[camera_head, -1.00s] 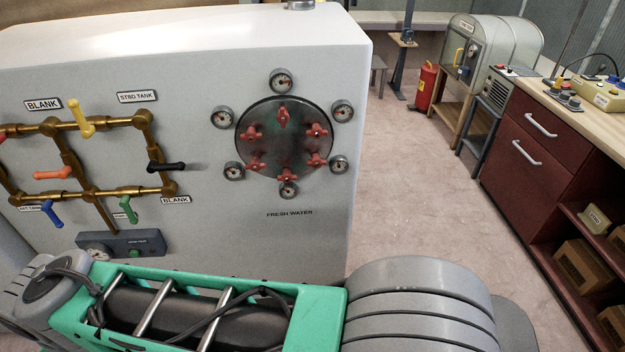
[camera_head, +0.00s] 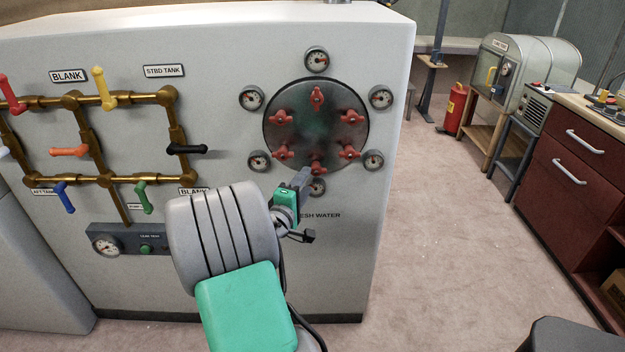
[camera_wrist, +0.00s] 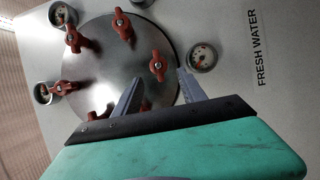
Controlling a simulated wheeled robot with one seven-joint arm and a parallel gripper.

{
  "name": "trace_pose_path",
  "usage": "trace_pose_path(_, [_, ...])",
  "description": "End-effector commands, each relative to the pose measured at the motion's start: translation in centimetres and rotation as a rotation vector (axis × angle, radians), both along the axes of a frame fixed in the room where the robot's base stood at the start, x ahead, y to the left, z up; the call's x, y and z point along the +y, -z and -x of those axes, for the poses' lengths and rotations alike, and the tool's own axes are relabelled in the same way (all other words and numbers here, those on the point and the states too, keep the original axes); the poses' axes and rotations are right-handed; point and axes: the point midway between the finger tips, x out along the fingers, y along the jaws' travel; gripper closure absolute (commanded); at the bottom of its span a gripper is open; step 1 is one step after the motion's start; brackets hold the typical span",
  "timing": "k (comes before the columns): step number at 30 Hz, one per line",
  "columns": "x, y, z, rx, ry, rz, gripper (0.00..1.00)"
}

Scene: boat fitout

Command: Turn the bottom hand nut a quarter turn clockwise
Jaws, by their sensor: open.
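The bottom hand nut (camera_head: 318,168) is a red winged knob at the lowest point of the round metal cover (camera_head: 316,128) on the grey panel. In the head view, my gripper (camera_head: 302,178) is in front of the panel, just below and left of this nut. In the wrist view, which is turned sideways, the bottom nut (camera_wrist: 158,66) shows between the tips of my open gripper (camera_wrist: 158,77), slightly beyond them. The fingers hold nothing. I cannot tell whether either finger touches the nut. Another red nut is partly hidden behind the left finger in the wrist view.
Several other red nuts and gauges ring the cover. The bottom gauge (camera_wrist: 202,56) is close to the right finger. The FRESH WATER label (camera_wrist: 258,48) is below the cover. Brass pipes with coloured handles (camera_head: 100,90) are left. Open floor (camera_head: 450,220) lies right.

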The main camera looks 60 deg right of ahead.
Motion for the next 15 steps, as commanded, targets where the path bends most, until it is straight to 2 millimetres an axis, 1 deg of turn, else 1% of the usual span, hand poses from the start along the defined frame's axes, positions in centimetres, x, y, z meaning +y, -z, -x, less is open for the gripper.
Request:
trace_pose_path(3, [-2.4, -0.2, 0.0, -0.004, 0.005, -0.001, 0.51])
trace_pose_path(7, [-4.7, -0.2, -0.2, -0.006, 0.004, -0.002, 0.51])
trace_pose_path(11, [-5.9, -0.2, -0.4, -0.006, 0.001, -0.002, 0.51])
trace_pose_path(15, [-6.0, -0.1, -0.5, -0.006, -0.001, -0.003, 0.51])
